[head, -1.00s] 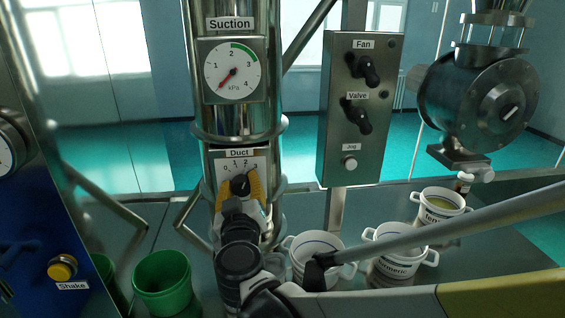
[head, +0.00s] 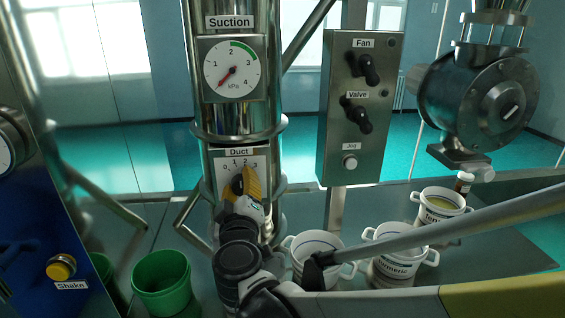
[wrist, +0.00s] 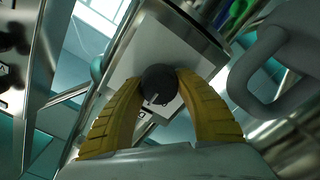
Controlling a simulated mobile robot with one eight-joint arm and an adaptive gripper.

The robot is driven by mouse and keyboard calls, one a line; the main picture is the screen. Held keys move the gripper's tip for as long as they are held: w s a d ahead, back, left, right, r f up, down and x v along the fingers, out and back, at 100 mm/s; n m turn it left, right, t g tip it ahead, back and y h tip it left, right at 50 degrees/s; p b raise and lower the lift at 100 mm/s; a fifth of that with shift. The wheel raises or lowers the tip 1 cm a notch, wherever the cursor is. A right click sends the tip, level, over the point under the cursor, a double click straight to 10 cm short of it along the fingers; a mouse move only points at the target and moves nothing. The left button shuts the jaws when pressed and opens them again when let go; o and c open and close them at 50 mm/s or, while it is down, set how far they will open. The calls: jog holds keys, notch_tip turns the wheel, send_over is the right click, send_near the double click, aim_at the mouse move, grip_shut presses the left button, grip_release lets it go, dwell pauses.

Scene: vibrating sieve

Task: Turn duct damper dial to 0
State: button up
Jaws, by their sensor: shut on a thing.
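The duct damper dial (head: 237,184) is a black round knob on a pale plate with a 0 to 3 scale, under the Duct label (head: 238,153) on the steel pipe. My gripper (wrist: 160,82) has its two yellow fingers on either side of the knob, which also shows in the wrist view (wrist: 158,86), and is shut on it. In the head view one yellow finger (head: 253,184) covers the right side of the knob. A light pointer line on the knob points down and slightly left in the wrist view. The number it points at cannot be read surely.
The Suction gauge (head: 232,68) is above the dial, its red needle pointing lower left. The switch box (head: 352,120) with Fan, Valve and Jog controls stands to the right. A green bucket (head: 161,284) and white tubs (head: 314,246) are below, on either side of my arm.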

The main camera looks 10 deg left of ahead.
jog(key=o, duration=1.2)
jog(key=v, duration=1.2)
